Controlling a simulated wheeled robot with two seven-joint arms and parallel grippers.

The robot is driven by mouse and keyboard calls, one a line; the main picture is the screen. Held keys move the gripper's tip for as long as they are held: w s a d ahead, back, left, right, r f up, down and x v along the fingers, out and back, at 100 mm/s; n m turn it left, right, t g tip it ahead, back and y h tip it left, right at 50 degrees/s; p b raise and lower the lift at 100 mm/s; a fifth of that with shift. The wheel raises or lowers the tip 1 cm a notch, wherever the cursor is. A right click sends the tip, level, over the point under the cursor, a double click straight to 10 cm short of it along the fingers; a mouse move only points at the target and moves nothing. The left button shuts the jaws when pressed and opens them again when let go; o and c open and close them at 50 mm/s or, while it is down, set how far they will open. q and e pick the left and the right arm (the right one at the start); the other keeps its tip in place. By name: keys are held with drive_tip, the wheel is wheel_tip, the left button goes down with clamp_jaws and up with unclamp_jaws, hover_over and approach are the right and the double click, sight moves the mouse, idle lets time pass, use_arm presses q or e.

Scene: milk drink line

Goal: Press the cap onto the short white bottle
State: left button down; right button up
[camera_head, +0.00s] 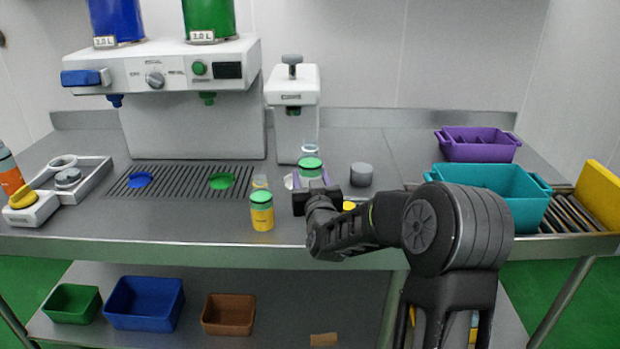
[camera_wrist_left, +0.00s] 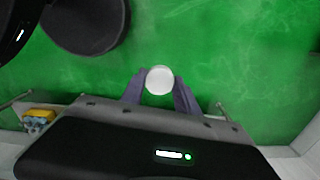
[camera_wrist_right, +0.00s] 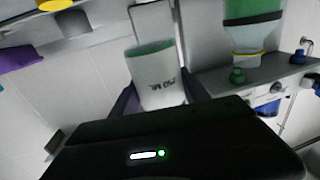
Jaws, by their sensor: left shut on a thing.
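A white bottle with a green top (camera_wrist_right: 157,78) and dark "ML" lettering stands between my right gripper's purple fingers (camera_wrist_right: 160,100) in the right wrist view. In the head view its green top (camera_head: 310,166) shows between those fingers (camera_head: 308,181), in front of the white press machine (camera_head: 293,88). I cannot tell whether the right fingers touch it. My left gripper (camera_wrist_left: 158,92) is shut on a round white thing (camera_wrist_left: 159,80), seen end-on over the green floor; I cannot tell whether it is a cap or a bottle. The left gripper is outside the head view.
A yellow bottle with a green cap (camera_head: 262,212) stands near the counter's front edge. A grey cylinder (camera_head: 361,174) is right of the press. The dispenser (camera_head: 165,75) and drip grate (camera_head: 180,182) are left. A teal crate (camera_head: 515,190) and purple crate (camera_head: 478,143) are right.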

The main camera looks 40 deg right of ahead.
clamp_jaws()
idle(0.3)
idle(0.3)
